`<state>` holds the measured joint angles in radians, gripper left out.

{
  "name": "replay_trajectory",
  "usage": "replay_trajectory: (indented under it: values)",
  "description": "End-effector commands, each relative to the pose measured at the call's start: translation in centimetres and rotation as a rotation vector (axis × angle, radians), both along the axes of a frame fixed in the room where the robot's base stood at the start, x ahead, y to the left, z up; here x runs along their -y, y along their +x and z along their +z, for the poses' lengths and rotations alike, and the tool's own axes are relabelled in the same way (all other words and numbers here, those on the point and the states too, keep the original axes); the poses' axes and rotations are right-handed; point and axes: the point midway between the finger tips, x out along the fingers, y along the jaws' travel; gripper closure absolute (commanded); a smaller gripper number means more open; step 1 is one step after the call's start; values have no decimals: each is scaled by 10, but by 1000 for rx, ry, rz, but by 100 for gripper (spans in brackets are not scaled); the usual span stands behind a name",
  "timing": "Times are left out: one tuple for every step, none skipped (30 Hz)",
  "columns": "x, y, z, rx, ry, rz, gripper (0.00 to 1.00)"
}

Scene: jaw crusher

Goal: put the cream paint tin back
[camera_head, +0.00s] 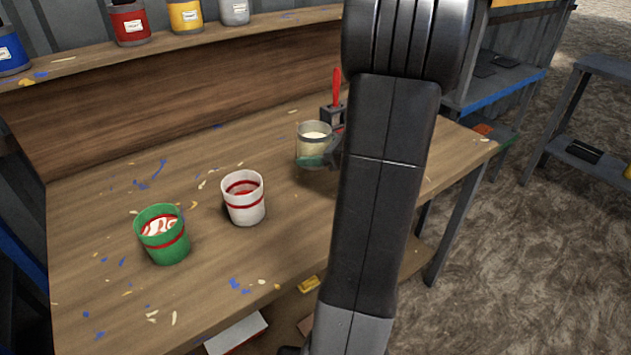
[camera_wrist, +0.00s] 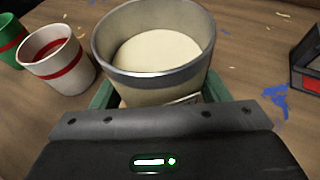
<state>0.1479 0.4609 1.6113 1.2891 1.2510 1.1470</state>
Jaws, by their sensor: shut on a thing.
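The cream paint tin (camera_head: 314,139) is an open grey-rimmed tin with cream paint inside, on the right half of the workbench in the head view. It fills the upper middle of the wrist view (camera_wrist: 155,85). My gripper (camera_head: 318,161) is shut around its lower part, with green fingers (camera_wrist: 104,94) showing on both sides. The tin looks about upright. I cannot tell whether its base touches the bench. My arm hides the bench to the right of it.
A green bucket (camera_head: 163,240) and a white bucket (camera_head: 244,204) stand left of the tin on the workbench (camera_head: 110,290). A dark holder with a red handle (camera_head: 336,88) stands close behind it. Red (camera_head: 129,24), yellow (camera_head: 185,16), blue (camera_head: 12,55) and grey (camera_head: 234,12) tins stand on the back shelf (camera_head: 270,24).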

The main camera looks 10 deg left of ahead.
Motion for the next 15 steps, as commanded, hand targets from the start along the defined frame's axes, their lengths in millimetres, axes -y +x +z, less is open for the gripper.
replay_trajectory:
  values:
    - [0, 0, -12, -4, 2, -1, 71]
    - [0, 0, -16, -3, 2, -2, 71]
    - [0, 0, -21, -2, 3, -1, 71]
    - [0, 0, -23, -2, 3, -1, 71]
    - [0, 0, -25, -1, 2, -1, 71]
    - [0, 0, -28, 0, 2, -1, 71]
    - [0, 0, -29, 0, 2, -1, 71]
    - [0, 0, -31, 0, 2, -1, 71]
    - [0, 0, -35, -1, 2, -2, 71]
    - [0, 0, -38, -2, 3, -2, 71]
    - [0, 0, -42, -1, 2, -1, 71]
    - [0, 0, -49, -2, 2, -1, 71]
    - [0, 0, -54, -3, 2, -2, 71]
    - [0, 0, -58, -3, 2, -2, 71]
    - [0, 0, -62, -2, 2, -2, 71]
